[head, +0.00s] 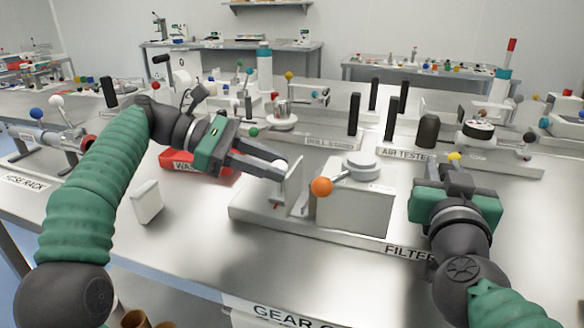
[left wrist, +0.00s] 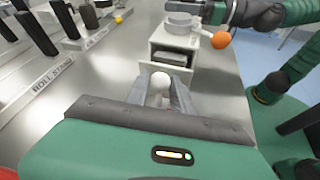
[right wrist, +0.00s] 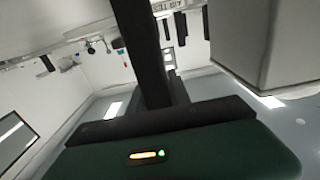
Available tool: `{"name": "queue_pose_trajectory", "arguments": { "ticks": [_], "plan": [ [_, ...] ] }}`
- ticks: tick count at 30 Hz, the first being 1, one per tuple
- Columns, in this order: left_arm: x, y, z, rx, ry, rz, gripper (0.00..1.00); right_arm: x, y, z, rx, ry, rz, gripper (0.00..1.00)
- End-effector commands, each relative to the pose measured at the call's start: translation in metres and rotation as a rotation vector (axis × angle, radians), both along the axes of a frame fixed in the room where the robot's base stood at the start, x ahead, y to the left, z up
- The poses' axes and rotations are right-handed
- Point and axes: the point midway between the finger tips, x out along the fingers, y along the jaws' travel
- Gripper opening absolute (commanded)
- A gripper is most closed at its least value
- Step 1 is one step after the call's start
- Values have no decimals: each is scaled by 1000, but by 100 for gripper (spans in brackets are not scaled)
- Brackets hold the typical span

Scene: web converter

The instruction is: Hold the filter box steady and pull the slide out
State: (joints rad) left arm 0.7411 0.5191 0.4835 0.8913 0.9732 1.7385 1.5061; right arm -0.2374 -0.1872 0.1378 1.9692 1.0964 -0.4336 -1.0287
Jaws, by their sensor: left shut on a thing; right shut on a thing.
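The filter box (head: 355,208) is a light grey block with a round stepped cap (head: 361,165) and an orange ball lever (head: 321,187). It stands on a base plate labelled FILTER. A thin upright slide plate (head: 293,187) stands left of the box, with a gap between them. My left gripper (head: 282,168) is shut on the slide's white ball knob (left wrist: 161,80), which shows between the fingertips. My right gripper (head: 446,168) is at the box's right side. Its fingers (right wrist: 145,50) look close together, with the box (right wrist: 268,45) beside them; what they hold is hidden.
A white block (head: 147,201) stands tilted at left, near a red tray (head: 190,163) partly behind my left arm. Dark posts (head: 354,113) and the air tester area lie behind the box. A yellow ball (head: 455,156) shows just beyond my right gripper. Bare table lies front left.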

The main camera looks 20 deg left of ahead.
Motion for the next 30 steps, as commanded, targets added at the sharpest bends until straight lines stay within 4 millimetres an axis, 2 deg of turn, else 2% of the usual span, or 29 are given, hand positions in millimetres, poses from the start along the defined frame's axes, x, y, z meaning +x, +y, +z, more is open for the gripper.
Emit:
{"name": "queue_pose_trajectory", "arguments": {
  "ticks": [1, 6, 16, 17, 18, 30],
  "plan": [
    [3, 15, 0, -3, -6, 11, 0, 2, -1, -11, -2, 21, -1, 0],
    [2, 40, 0, -1, -5, 10, 0, 2, -1, -11, -2, 21, -1, 0],
    [1, 45, -1, 2, -2, 12, 0, 2, -3, -11, -2, 21, -5, 0],
    [1, 45, -1, 3, -2, 13, 31, 2, -3, -11, -2, 21, -6, 0],
    [1, 45, -1, 3, -2, 13, 36, 2, -4, -11, -2, 21, -6, 0],
    [0, 41, 0, 3, 0, 5, 37, 2, -4, -11, -1, 20, -3, 0]
  ]
}}
